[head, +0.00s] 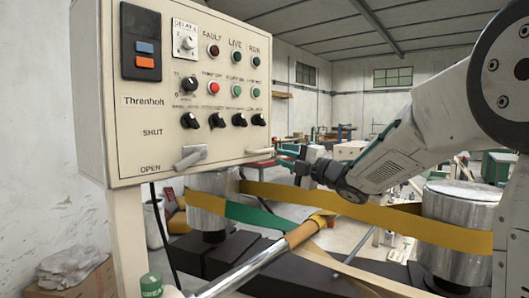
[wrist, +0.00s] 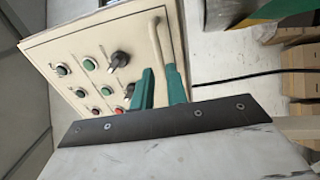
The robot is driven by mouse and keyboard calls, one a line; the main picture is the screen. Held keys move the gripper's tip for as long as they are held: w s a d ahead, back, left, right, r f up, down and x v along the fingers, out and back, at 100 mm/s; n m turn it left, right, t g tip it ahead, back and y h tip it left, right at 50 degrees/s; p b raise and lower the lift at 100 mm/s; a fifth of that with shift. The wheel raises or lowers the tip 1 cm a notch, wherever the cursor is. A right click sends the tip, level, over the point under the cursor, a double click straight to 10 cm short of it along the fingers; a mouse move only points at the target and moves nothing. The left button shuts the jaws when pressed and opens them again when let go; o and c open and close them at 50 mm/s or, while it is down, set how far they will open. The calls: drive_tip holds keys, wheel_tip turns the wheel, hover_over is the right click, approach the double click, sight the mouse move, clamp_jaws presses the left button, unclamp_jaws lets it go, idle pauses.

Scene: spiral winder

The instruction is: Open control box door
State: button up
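My gripper (head: 286,157), with teal fingers, is just right of the box's lower right corner. In the wrist view the panel (wrist: 85,65) appears tilted. A slim cream bar (wrist: 157,48) runs along its edge and down between my fingers (wrist: 161,85). The fingers stand slightly apart; whether they grip the bar is unclear.
Metal rollers (head: 212,200) and (head: 458,222) carry a yellow belt (head: 350,211) below and right of the box. A black cable (wrist: 235,77) and brown boxes (wrist: 298,85) show in the wrist view.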

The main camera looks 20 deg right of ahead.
sight(266, 151)
drive_tip(key=x, duration=0.7)
drive_tip(key=shift+w+a+r, duration=0.1)
drive_tip(key=shift+w+a, duration=0.05)
clamp_jaws()
